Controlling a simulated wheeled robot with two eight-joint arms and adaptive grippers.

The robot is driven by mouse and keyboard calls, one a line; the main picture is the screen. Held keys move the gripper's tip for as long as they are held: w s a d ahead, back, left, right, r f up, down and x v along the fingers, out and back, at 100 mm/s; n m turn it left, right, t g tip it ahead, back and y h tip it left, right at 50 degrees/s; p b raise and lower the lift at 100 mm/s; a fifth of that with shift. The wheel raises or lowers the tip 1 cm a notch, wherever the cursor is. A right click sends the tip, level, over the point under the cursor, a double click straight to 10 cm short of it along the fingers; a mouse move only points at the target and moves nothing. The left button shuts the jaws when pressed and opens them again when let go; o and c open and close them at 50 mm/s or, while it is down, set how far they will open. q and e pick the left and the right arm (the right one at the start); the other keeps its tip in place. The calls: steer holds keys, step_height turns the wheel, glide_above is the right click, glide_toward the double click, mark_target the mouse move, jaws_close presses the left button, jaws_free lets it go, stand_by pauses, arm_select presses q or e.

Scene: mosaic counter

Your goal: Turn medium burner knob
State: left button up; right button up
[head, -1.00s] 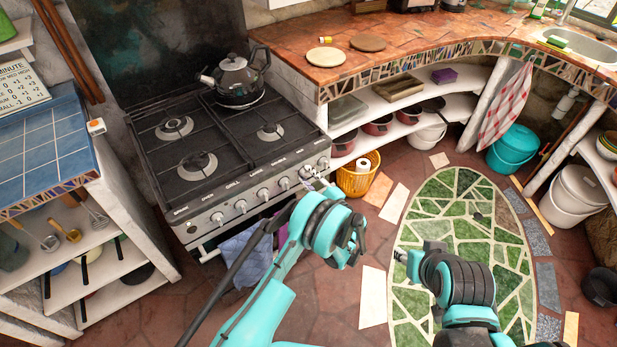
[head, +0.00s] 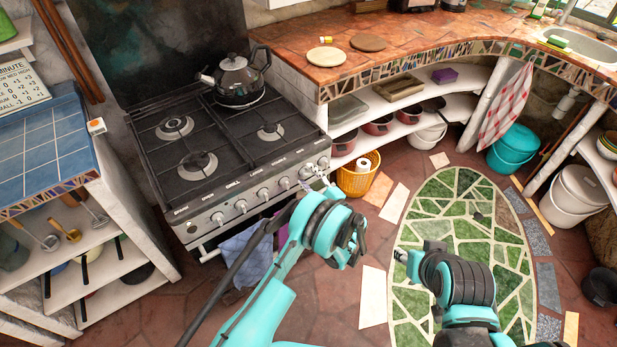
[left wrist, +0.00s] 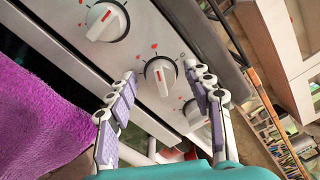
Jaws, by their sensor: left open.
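The stove's front panel (head: 254,208) carries a row of white knobs with labels too small to read surely. My left gripper (head: 314,183) is at the right end of this row. In the left wrist view, a white knob with a red pointer line (left wrist: 160,75) lies ahead between the two open fingers of my left gripper (left wrist: 167,105). The fingers stand apart on either side, and nothing shows held. I cannot tell which burner this knob serves. My right gripper (head: 401,256) is over the green mosaic, away from the stove; its fingers are too small to read.
A black kettle (head: 236,80) stands on the back right of the stove. A yellow basket (head: 358,180) sits on the floor right of the stove.

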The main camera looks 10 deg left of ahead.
arm_select(q)
steer(key=v, duration=1.1)
steer(key=shift+s+d, duration=0.25)
steer(key=shift+d, duration=0.05)
jaws_close()
stand_by(0.8)
